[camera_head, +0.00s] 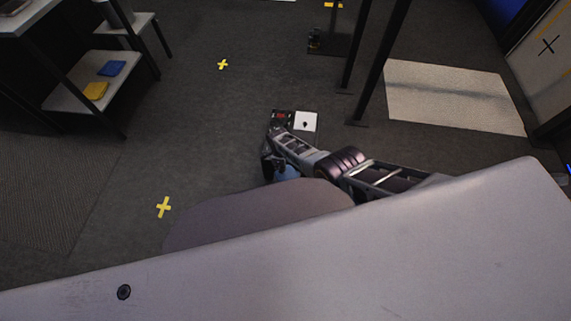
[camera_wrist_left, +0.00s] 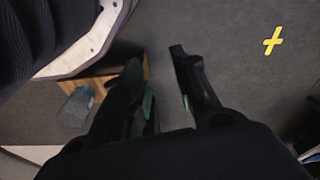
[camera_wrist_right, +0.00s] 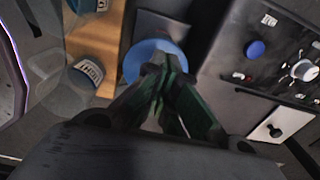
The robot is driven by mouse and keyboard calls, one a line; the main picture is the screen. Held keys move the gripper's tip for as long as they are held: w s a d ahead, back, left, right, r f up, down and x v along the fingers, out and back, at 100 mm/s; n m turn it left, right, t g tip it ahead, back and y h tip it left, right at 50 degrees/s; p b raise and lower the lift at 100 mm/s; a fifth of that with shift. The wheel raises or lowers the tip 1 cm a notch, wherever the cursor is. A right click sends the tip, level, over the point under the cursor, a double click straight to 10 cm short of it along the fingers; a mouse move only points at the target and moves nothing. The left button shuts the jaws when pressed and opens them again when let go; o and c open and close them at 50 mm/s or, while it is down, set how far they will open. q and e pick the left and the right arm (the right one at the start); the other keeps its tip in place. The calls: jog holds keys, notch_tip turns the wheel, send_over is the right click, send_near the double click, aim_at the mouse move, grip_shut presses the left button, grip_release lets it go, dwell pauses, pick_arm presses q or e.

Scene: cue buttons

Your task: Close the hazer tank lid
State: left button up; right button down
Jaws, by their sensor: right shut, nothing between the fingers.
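A dark machine, which I take to be the hazer, shows in the right wrist view with a control panel (camera_wrist_right: 275,55) bearing a blue button and a white knob. A round blue disc (camera_wrist_right: 133,64) lies behind my right fingertips; I cannot tell whether it is the tank lid or whether they touch. My right gripper (camera_wrist_right: 162,62) is shut and empty, partly covering the disc. In the head view, my right gripper (camera_head: 275,134) is beside the machine's small dark panel (camera_head: 282,118). My left gripper (camera_wrist_left: 157,60) is open and empty above the floor.
A white panel with a black knob (camera_wrist_right: 281,124) adjoins the machine. Blue-capped containers (camera_wrist_right: 88,76) stand by a wooden board (camera_wrist_right: 103,35). A shelf (camera_head: 75,100) holds blue and yellow cloths. Dark posts (camera_head: 385,60) rise behind the machine. Open floor lies left.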

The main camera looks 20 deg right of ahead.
pick_arm(q)
jog(key=shift+r+p, duration=0.3)
jog(key=shift+r, duration=0.1)
pick_arm(e)
jog(key=shift+r, duration=0.45)
pick_arm(q)
jog(key=shift+f, duration=0.1)
